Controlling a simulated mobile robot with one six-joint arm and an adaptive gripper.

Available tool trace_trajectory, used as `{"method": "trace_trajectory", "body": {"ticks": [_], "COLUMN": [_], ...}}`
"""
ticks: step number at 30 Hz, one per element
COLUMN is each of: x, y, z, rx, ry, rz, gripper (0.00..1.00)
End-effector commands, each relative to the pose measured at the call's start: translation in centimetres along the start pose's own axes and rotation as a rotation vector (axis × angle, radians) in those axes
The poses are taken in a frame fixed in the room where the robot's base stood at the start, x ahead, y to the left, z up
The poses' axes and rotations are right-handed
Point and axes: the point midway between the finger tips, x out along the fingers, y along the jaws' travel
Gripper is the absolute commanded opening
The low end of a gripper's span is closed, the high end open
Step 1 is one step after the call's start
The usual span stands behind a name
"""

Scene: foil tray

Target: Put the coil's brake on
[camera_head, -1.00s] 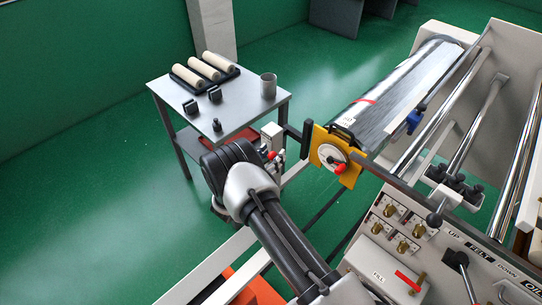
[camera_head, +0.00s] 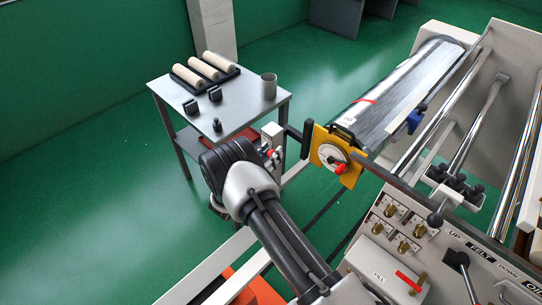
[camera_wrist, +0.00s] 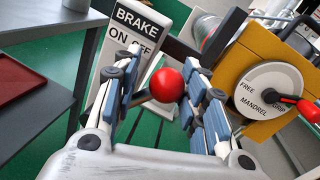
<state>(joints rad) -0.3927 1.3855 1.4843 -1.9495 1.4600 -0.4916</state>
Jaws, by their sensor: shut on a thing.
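The coil (camera_head: 400,95) is a long silver foil roll on its shaft at the upper right of the head view. The brake post (camera_head: 271,132) stands near its end, left of the yellow plate. In the wrist view its white sign (camera_wrist: 133,38) reads BRAKE, with ON at left and OFF at right. The brake lever's red ball knob (camera_wrist: 167,85) is between my gripper's fingers (camera_wrist: 165,88). My gripper also shows in the head view (camera_head: 271,157), shut on the knob beside the post. The lever's stem is mostly hidden.
The yellow plate (camera_head: 320,147) carries a dial marked FREE, MANDREL and GRIP, with a red-tipped handle (camera_wrist: 306,107), close to the right finger. A grey table (camera_head: 245,97) with rollers stands left. The control panel (camera_head: 410,225) is at the lower right.

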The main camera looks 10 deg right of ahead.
Motion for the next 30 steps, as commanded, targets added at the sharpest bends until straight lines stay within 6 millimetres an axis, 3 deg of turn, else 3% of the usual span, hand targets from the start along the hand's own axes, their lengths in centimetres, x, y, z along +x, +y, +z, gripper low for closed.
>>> {"method": "trace_trajectory", "body": {"ticks": [13, 14, 22, 30], "x": [0.14, 0.14, 0.14, 0.14], "y": [0.27, 0.26, 0.46, 0.54], "z": [-0.04, -0.05, 0.23, 0.37], "rx": [-0.101, -0.101, -0.093, -0.090], "ry": [0.027, 0.027, 0.022, 0.020], "rz": [-0.002, -0.002, 0.001, 0.002], "gripper": [0.00, 0.41, 0.59, 0.60]}}
